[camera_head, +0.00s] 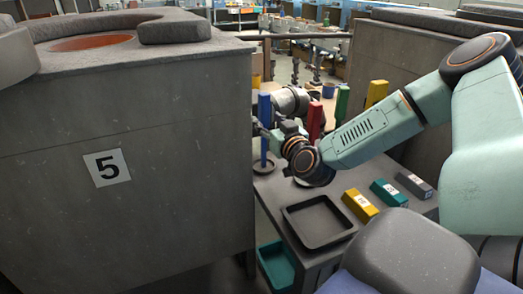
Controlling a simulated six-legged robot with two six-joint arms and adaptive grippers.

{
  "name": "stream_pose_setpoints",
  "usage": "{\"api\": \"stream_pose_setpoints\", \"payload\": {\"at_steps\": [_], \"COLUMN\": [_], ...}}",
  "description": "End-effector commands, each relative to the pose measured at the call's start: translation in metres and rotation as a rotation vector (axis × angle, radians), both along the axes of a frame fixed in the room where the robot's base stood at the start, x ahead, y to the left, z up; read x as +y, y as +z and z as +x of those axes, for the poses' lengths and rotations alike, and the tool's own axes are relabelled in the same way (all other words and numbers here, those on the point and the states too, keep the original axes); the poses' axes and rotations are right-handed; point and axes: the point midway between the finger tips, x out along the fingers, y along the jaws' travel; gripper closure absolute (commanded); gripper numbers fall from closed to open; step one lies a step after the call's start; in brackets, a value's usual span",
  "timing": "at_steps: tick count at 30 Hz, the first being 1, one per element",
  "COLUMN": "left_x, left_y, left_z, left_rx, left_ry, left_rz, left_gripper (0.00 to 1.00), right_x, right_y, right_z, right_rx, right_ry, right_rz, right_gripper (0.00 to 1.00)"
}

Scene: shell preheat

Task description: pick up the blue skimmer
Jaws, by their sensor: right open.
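The blue skimmer (264,112) stands upright as a tall blue bar at the left edge of the grey table. A dark round base (263,167) shows at its foot. My right gripper (266,132) is at the blue bar, around its middle height, with its jaws open. The wrist hides part of the gripper, and I cannot tell whether the fingers touch the bar. My left gripper is not in view.
Red (315,121), green (342,104) and yellow (376,93) upright bars stand behind my right arm. Yellow (360,204), teal (388,192) and grey (414,184) blocks lie right of an empty black tray (318,246). Furnace 5 (180,130) rises close on the left.

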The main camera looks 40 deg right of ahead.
Motion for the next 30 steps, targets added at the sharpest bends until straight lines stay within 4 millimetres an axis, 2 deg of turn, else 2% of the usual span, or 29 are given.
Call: {"api": "stream_pose_setpoints", "payload": {"at_steps": [3,9,19,30], "left_x": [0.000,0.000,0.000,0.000], "left_y": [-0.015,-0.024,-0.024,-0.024], "left_z": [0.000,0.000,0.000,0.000], "left_rx": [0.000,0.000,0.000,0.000], "left_ry": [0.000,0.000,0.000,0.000], "left_rz": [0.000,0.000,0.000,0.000], "left_gripper": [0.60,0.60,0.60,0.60], "right_x": [-0.006,-0.012,-0.014,-0.014], "right_y": [-0.002,-0.001,0.001,0.001], "right_z": [0.018,0.038,0.044,0.044], "right_rx": [0.000,0.002,0.002,0.001], "right_ry": [0.003,0.004,0.003,0.003], "right_rz": [-0.009,-0.007,-0.002,-0.002], "right_gripper": [0.47,0.47,0.47,0.78]}}
